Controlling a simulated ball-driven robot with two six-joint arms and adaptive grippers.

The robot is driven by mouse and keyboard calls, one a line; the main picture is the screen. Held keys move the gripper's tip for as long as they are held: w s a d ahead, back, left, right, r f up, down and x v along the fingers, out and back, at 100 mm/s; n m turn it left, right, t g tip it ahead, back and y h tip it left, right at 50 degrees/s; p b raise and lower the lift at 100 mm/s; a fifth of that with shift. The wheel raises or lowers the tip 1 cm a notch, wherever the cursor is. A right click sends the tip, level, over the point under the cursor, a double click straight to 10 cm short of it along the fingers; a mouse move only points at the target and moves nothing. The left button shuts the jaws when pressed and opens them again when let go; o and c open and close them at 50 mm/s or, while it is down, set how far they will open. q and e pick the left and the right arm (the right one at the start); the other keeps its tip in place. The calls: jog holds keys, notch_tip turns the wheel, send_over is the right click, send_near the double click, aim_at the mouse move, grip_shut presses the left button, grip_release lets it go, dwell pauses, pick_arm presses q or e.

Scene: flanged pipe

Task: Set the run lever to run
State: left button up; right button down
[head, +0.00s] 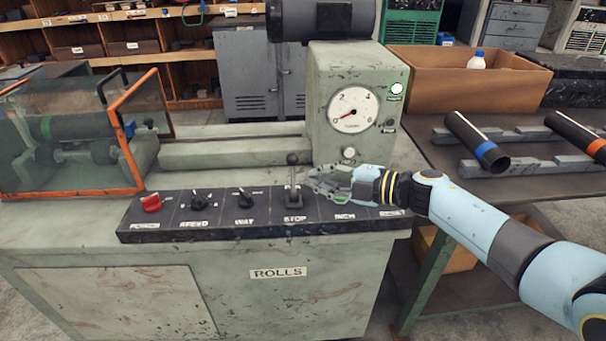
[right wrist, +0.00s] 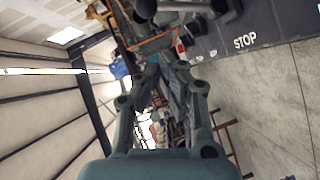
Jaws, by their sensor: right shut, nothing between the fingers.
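The run lever (head: 293,176) stands upright on the dark control strip (head: 265,233), above the word STOP. It has a dark ball knob and a grey stem. My right gripper (head: 312,180) is shut and empty, just right of the lever, with its fingertips pointing left at the stem. I cannot tell whether they touch it. In the right wrist view the closed fingers (right wrist: 168,62) show near the STOP label (right wrist: 245,41). My left gripper is not in view.
A red power knob (head: 151,203) and two black knobs sit left of the lever. A gauge housing (head: 335,75) rises behind it. An orange-framed clear guard (head: 130,150) stands left. Pipes (head: 475,142) lie on the right bench beside a cardboard box (head: 440,75).

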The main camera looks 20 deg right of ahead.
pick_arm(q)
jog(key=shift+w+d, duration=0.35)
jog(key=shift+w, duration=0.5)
pick_arm(e)
jog(key=v, duration=0.6)
jog(key=shift+d, duration=0.2)
